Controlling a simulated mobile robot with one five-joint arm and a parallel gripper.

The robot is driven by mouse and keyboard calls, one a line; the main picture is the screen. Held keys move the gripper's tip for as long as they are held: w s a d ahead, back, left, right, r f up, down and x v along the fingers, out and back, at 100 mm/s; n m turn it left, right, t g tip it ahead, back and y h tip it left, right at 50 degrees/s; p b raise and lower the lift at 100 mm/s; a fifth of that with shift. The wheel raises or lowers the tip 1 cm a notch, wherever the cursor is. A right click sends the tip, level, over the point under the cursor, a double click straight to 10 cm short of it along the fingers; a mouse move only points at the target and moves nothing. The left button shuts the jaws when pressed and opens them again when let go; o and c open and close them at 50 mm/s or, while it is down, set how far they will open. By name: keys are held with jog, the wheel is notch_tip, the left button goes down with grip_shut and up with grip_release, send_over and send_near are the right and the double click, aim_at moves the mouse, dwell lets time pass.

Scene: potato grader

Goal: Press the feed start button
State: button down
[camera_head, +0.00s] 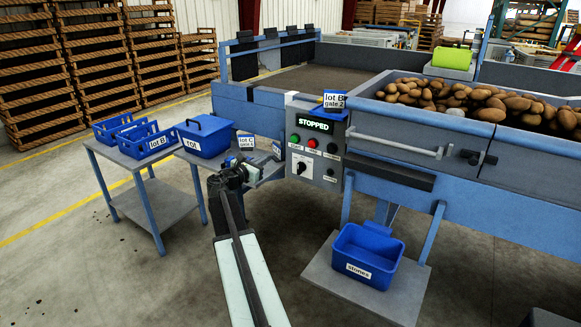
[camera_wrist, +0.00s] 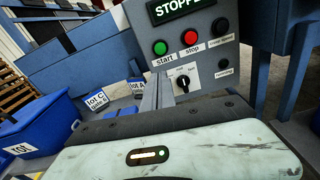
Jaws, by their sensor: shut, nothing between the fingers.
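The grey control panel (camera_head: 322,170) is mounted on the front of the grader, and its display (camera_head: 313,123) reads STOPPED. The green button (camera_wrist: 159,47) labelled start is at the panel's upper left; in the head view (camera_head: 295,138) it is left of the red button (camera_head: 312,143). The red button (camera_wrist: 190,38) is labelled stop. My gripper (camera_wrist: 158,88) is shut and empty. In the wrist view its fingers point towards the panel, below the green button and left of the selector knob (camera_wrist: 183,83). The fingertips look apart from the button; the exact gap is unclear.
Left of the panel, a side table (camera_head: 139,205) carries blue bins, including a lidded one (camera_head: 204,135). A blue stones bin (camera_head: 367,254) stands on a low platform under the grader. Potatoes (camera_head: 455,98) lie in the trough at right. Open floor is at the front left.

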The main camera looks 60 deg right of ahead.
aim_at(293, 140)
jog(key=shift+s+d+r+n+h, duration=0.15)
jog(key=shift+s+d+n, duration=0.05)
jog(key=shift+d+n, duration=0.2)
jog(key=shift+s+d+r+n+h, duration=0.15)
jog(key=shift+d+n, duration=0.15)
jog(key=shift+d, duration=0.2)
jog(key=d, duration=1.4)
jog(key=shift+f, duration=0.1)
